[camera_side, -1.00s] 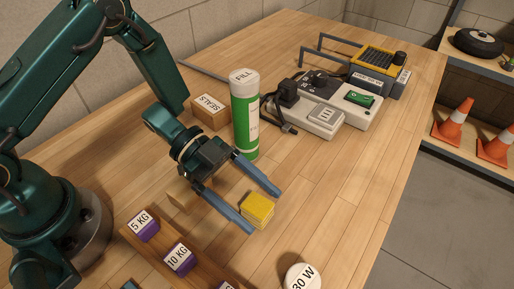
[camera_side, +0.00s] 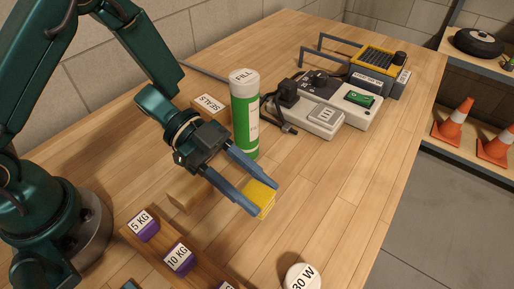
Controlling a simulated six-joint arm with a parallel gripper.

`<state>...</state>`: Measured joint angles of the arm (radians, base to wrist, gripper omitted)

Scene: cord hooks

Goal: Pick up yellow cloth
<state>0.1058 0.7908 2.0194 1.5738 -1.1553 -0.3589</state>
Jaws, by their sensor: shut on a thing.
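The yellow cloth (camera_side: 263,194) is a small folded stack near the middle of the wooden table. My gripper (camera_side: 266,197) is around it, with one blue-grey finger on each side, and is shut on it. The near finger hides part of the cloth's left side. I cannot tell whether the cloth is touching the table or slightly above it.
A green and white FILL cylinder (camera_side: 245,115) stands close behind my gripper, with a SEALS box (camera_side: 211,106) beside it. A wooden block (camera_side: 187,195) lies to the left. Purple weights (camera_side: 180,259) sit in a rack in front.

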